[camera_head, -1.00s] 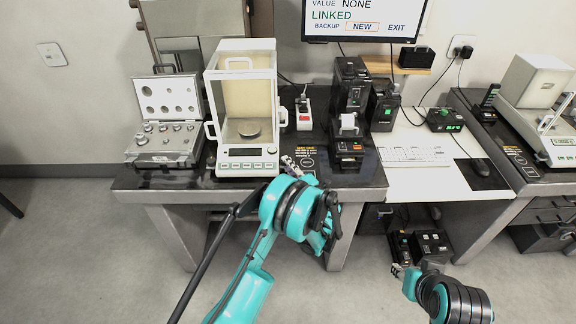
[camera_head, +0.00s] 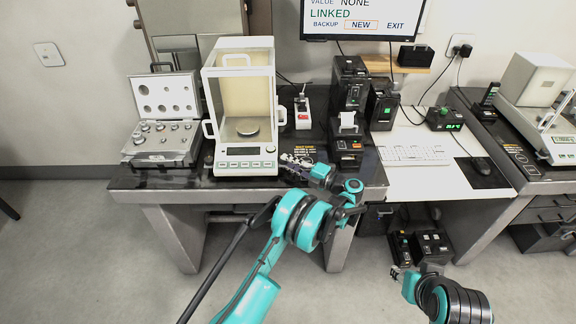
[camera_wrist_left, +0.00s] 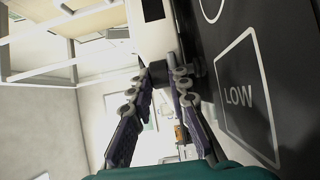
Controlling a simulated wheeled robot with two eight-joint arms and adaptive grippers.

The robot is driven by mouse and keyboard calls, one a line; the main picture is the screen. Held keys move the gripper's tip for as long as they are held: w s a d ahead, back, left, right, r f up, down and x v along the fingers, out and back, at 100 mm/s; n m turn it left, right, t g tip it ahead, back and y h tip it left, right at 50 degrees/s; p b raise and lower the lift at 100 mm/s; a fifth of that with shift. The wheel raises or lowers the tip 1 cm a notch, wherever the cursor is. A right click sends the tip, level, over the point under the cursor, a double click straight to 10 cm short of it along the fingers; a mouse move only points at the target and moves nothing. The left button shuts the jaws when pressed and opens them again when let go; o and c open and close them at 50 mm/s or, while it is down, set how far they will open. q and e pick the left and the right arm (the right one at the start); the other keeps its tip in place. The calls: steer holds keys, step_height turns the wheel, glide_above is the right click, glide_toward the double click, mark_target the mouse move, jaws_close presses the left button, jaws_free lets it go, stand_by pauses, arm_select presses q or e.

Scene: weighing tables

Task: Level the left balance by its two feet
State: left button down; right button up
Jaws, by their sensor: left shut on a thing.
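The left balance (camera_head: 246,165) is a white weighing instrument with a glass draft shield and a round pan (camera_head: 247,127), standing on the left dark table. My left gripper (camera_head: 287,160) is at its front right corner, low over the tabletop, reaching in from the right. In the left wrist view its fingertips (camera_wrist_left: 166,76) are closed on a small dark foot (camera_wrist_left: 158,70) below the balance's body. The other foot is not distinguishable. The level bubble is too small to read. My right gripper (camera_head: 394,271) hangs low at the right, away from the balance; its jaws are too small to judge.
An open case of weights (camera_head: 163,145) stands left of the balance. A printer (camera_head: 347,150) and dark devices stand to its right. A keyboard (camera_head: 415,156) lies on the white desk. A second balance (camera_head: 560,150) is at far right. A "LOW" label (camera_wrist_left: 238,96) marks the tabletop.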

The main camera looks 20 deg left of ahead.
arm_select(q)
steer(key=shift+w+n+g+y+b, duration=0.2)
steer(key=shift+n+g, duration=0.35)
steer(key=shift+g, duration=0.3)
steer(key=shift+w+n+g+y+b, duration=0.15)
steer(key=shift+n+g, duration=0.4)
steer(key=shift+g, duration=0.6)
steer(key=c, duration=1.4)
jaws_free()
steer(key=shift+c, duration=0.2)
